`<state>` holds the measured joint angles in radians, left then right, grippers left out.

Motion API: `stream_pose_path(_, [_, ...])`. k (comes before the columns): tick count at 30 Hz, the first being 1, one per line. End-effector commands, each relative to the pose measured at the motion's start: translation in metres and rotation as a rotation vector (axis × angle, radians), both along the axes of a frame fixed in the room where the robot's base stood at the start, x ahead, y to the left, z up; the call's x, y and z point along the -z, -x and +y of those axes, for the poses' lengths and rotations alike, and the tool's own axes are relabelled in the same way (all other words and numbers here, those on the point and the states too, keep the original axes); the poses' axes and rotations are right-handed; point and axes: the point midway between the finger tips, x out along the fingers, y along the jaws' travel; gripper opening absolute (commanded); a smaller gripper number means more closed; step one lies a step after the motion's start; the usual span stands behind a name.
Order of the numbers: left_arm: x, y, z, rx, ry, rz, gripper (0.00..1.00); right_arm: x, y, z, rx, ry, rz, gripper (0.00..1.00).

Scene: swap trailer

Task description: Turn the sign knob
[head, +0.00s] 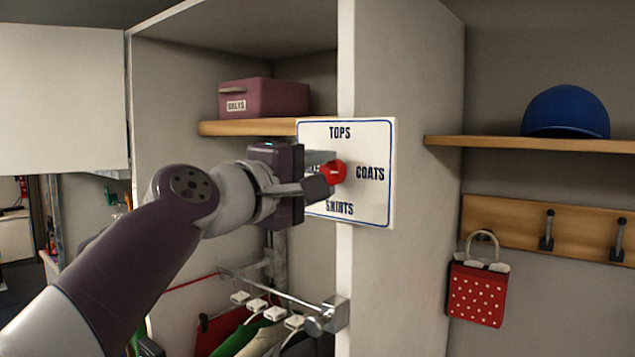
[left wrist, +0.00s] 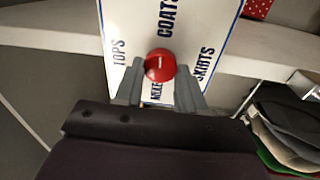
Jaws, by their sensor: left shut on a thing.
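The white sign (head: 375,205) with a blue border is on the front edge of the wardrobe's upright panel. It reads TOPS at the top, COATS at the right and SKIRTS at the bottom; the left label is mostly hidden by my gripper. The round red knob (head: 340,172) is at the sign's middle. My left gripper (head: 328,175) is shut on the knob, coming from the left. In the left wrist view the knob (left wrist: 160,65) sits between the fingertips (left wrist: 158,80). Its short white mark lies along the line between COATS and the partly covered label. My right gripper is out of view.
A purple box (head: 285,98) stands on a wooden shelf (head: 250,128) behind my arm. Below are a metal rail (head: 285,297) and hanging clothes. At right are a blue cap (head: 567,112), wall hooks (head: 547,230) and a red dotted bag (head: 477,295).

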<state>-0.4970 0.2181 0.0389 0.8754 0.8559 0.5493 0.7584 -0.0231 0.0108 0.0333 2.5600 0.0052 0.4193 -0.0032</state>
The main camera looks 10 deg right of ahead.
Motion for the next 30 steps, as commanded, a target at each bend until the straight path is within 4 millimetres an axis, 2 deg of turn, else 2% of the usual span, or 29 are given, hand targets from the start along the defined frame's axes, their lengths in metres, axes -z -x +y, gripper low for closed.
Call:
stream_pose_path(9, [-0.0007,0.0000,0.0001,0.000,-0.052,-0.071,0.09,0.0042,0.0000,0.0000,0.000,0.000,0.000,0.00])
stream_pose_path(23, [-0.0009,0.0002,0.0000,0.000,-0.060,-0.079,0.09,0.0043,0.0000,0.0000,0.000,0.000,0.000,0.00])
stream_pose_path(24, [-0.0008,0.0001,-0.0001,0.000,-0.060,-0.079,0.46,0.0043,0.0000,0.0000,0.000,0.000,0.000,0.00])
stream_pose_path(26, [-0.0008,0.0001,-0.0001,0.000,-0.060,-0.079,0.65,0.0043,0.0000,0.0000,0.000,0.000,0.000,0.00])
stream_pose_path(30, [-0.0005,0.0000,0.0000,0.000,-0.061,-0.078,0.65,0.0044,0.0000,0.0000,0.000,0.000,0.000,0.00])
